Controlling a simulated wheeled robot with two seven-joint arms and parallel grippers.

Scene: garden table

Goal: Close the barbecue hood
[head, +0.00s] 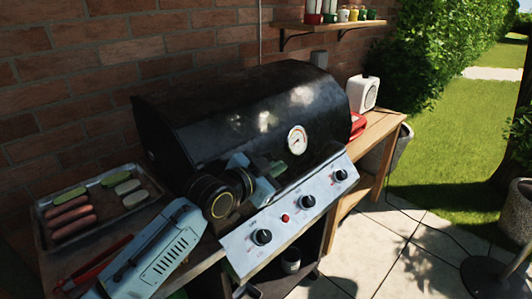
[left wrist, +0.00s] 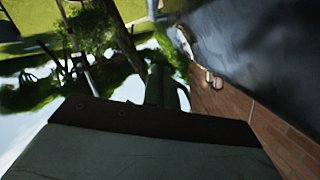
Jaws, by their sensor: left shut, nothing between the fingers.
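The black barbecue hood (head: 240,115) with its round thermometer (head: 297,139) is down over the grill body in the head view. Its front edge is close to the silver control panel (head: 285,219). My left arm hides part of that edge, so I cannot tell whether the hood rests fully shut. My left gripper (head: 272,171) is shut and empty, at the front of the hood just above the panel. I cannot tell if it touches the hood. The left wrist view shows the gripper's dark fingers (left wrist: 160,88) and a dark, shiny surface at the upper right. My right gripper is not in view.
A tray (head: 44,238) with sausages and vegetable slices lies left of the grill. Red-handled tongs (head: 95,265) lie near it. A wooden side table (head: 378,132) holds a white device (head: 363,92). A shelf (head: 330,24) hangs on the brick wall.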

